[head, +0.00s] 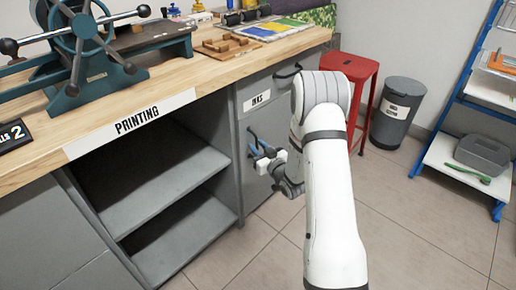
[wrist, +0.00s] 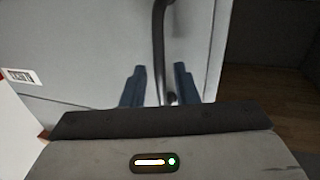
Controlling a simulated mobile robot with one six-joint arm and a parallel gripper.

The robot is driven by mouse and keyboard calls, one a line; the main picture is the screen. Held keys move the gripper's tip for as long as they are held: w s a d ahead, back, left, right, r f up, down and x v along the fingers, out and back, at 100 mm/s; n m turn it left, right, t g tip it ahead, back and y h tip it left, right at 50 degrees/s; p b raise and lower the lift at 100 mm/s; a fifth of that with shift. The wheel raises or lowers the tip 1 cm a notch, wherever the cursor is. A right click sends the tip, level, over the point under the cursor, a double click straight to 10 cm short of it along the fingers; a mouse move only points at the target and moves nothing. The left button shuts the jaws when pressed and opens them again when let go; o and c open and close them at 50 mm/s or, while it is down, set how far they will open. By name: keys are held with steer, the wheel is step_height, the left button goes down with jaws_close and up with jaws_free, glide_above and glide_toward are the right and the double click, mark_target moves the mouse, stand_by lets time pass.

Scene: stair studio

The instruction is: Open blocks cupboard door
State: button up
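The grey cupboard door (head: 256,184) is below the INKS drawer and looks shut. Its dark bar handle shows in the wrist view (wrist: 159,40), running up the door. My gripper (head: 256,148) is at the handle, with its blue fingers towards the door. In the wrist view my gripper (wrist: 160,86) has its two fingers apart, one on each side of the bar, with gaps visible. A small label (wrist: 20,77) on the door is too blurred to read. In the head view, my gripper hides part of the handle and door.
Open shelves (head: 155,180) under the PRINTING bench adjoin the door on the left. The INKS drawer (head: 272,88) has its own dark handle above. A red stool (head: 352,68), grey bin (head: 398,108) and blue rack (head: 458,110) stand right. The tiled floor in front is clear.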

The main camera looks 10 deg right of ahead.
steer(key=shift+w+a, duration=0.2)
steer(key=shift+w, duration=0.25)
steer(key=shift+c, duration=0.2)
jaws_close()
